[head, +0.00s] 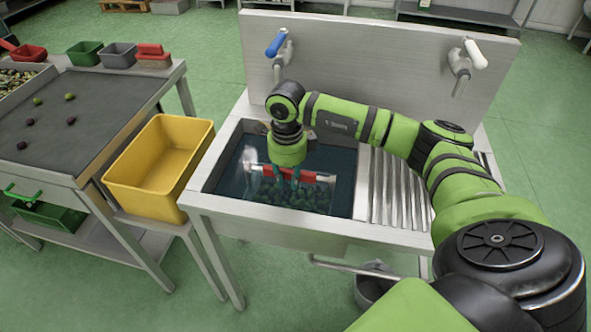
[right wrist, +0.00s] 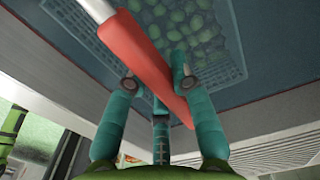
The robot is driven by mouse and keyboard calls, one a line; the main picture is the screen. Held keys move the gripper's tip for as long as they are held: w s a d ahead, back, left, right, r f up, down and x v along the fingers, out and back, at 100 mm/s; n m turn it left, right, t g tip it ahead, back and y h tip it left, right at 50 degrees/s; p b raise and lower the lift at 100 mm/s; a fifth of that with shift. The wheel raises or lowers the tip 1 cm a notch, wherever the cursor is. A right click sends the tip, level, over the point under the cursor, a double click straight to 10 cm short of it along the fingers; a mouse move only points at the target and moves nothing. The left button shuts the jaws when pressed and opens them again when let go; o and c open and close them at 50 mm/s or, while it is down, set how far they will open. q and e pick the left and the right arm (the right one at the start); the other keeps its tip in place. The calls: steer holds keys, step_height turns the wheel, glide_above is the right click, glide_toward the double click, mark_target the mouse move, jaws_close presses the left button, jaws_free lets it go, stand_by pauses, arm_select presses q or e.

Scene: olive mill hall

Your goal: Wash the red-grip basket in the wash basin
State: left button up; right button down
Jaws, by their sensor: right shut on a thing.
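The basket (right wrist: 88,45) is a mesh one holding several green olives (right wrist: 200,35), with a red grip (right wrist: 135,55) on a pale metal handle bar. It sits in the wash basin (head: 224,182), and its body is under the water. In the head view the red grip (head: 325,177) shows above the basket. My right gripper (head: 288,180) reaches down into the basin, shut on the red grip. In the right wrist view its teal fingers (right wrist: 158,88) stand on both sides of the grip. My left gripper is not in view.
A blue-handled tap (head: 277,44) and a white-handled tap (head: 474,54) stick out of the back panel. A ribbed drainboard (head: 390,200) lies right of the basin. A yellow crate (head: 140,184) stands left. Further left, a sorting table (head: 75,135) holds small bins.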

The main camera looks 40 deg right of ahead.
mark_target(265, 168)
steer(key=shift+w+a+r+b, duration=0.1)
steer(key=shift+w+a+b, duration=0.25)
steer(key=shift+w+a, duration=0.65)
steer(key=shift+w+a+b, duration=0.35)
steer(key=shift+w+a, duration=0.4)
steer(key=shift+w, duration=0.35)
steer(key=shift+s+d+p, duration=0.35)
steer(key=shift+s+d, duration=0.5)
steer(key=shift+s, duration=0.1)
steer(key=shift+s+d, duration=0.85)
steer(key=shift+s, duration=0.2)
steer(key=shift+s+d, duration=0.85)
steer(key=shift+s, duration=0.15)
steer(key=shift+w+a+b, duration=0.35)
steer(key=shift+w+a, duration=0.95)
steer(key=shift+w, duration=0.25)
steer(key=shift+w+a+b, duration=0.3)
steer(key=shift+w+a, duration=1)
steer(key=shift+w, duration=0.2)
steer(key=shift+s+d+p, duration=0.4)
steer(key=shift+s+d, duration=0.95)
steer(key=shift+s, duration=0.2)
steer(key=shift+r, duration=0.1)
step_height(265, 168, up, 21)
steer(key=p, duration=2.1)
steer(key=shift+p, duration=0.3)
steer(key=shift+f, duration=0.2)
